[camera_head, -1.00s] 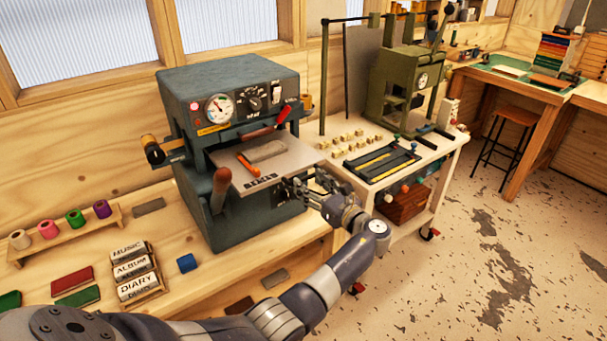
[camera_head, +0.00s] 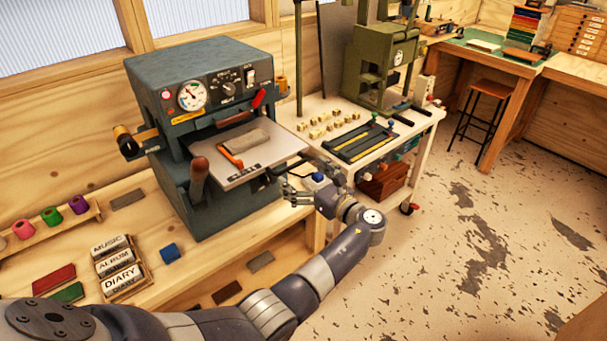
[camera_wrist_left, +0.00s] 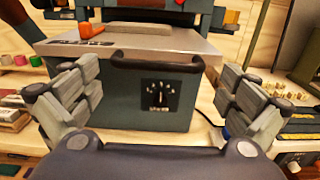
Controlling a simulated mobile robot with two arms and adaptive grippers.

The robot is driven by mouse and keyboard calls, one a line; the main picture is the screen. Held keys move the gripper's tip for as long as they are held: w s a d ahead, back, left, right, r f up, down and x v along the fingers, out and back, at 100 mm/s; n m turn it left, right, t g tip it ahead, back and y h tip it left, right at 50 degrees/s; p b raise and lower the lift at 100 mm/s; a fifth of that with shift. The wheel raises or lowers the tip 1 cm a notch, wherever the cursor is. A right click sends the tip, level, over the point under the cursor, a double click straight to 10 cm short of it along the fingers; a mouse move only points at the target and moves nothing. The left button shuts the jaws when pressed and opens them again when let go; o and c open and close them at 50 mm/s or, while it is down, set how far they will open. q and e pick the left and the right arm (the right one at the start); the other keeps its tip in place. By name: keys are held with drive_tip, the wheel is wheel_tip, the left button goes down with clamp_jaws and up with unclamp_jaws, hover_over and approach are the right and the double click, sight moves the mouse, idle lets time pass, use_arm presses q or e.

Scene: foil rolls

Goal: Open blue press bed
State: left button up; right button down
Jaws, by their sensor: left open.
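The blue-grey press (camera_head: 205,70) stands on the wooden bench at the left. Its flat grey bed (camera_head: 275,160) juts out at the front below the upper head, with a grey block (camera_head: 245,141) and an orange-handled tool (camera_head: 231,156) on top. In the left wrist view a black handle (camera_wrist_left: 157,62) runs along the bed's front edge. My left gripper (camera_head: 284,184) is open in front of that edge. In the wrist view its fingers (camera_wrist_left: 157,78) are spread either side of the handle, and I see no grip on it. My right gripper is not in view.
An olive-green press (camera_head: 377,60) stands on a pale cart (camera_head: 428,122) to the right, with small brass blocks and a dark tool tray (camera_head: 360,140). Title blocks (camera_head: 118,268) and foil rolls (camera_head: 52,217) lie on the bench at left. The floor at right is clear.

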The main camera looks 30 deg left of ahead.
use_arm(q)
drive_tip(key=v, duration=0.7)
drive_tip(key=shift+d, duration=0.3)
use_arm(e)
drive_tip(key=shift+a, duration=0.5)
